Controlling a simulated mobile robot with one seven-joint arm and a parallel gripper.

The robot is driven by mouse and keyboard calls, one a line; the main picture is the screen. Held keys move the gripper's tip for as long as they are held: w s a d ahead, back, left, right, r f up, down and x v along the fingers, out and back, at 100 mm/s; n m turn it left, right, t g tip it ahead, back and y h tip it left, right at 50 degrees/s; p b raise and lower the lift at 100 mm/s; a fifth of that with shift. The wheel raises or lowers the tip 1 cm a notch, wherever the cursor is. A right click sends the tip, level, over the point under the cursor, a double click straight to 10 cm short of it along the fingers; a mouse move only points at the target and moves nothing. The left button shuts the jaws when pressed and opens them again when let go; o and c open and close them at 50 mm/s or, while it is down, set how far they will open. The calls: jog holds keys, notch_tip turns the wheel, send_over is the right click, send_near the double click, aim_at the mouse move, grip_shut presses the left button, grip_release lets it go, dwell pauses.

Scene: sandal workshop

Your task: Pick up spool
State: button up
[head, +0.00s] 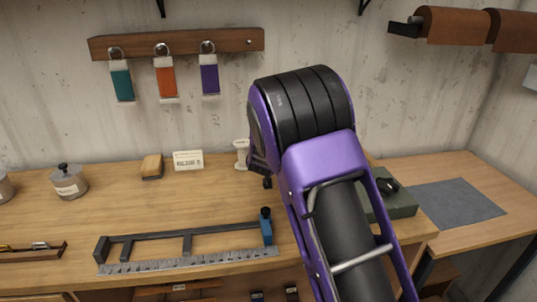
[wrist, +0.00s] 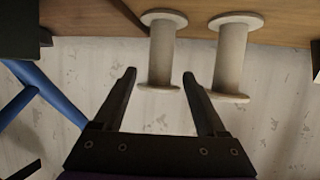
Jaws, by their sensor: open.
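Two pale spools with flanged ends show in the wrist view: a left spool (wrist: 161,50) and a right spool (wrist: 232,58). They stand side by side at the wooden bench top, which fills the top of that view. My gripper (wrist: 159,75) is open. Its fingertips lie either side of the left spool's lower part in the picture; I cannot tell whether the spool is between them in depth. The right spool is outside the right finger. In the head view a white spool (head: 241,152) shows beside my arm, which hides my gripper and the other spool.
A green box (head: 398,204) lies right of my arm. Colored tags (head: 165,78) hang on the wall.

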jog(key=shift+x, duration=3.35)
jog(key=shift+r, duration=0.1)
grip_shut()
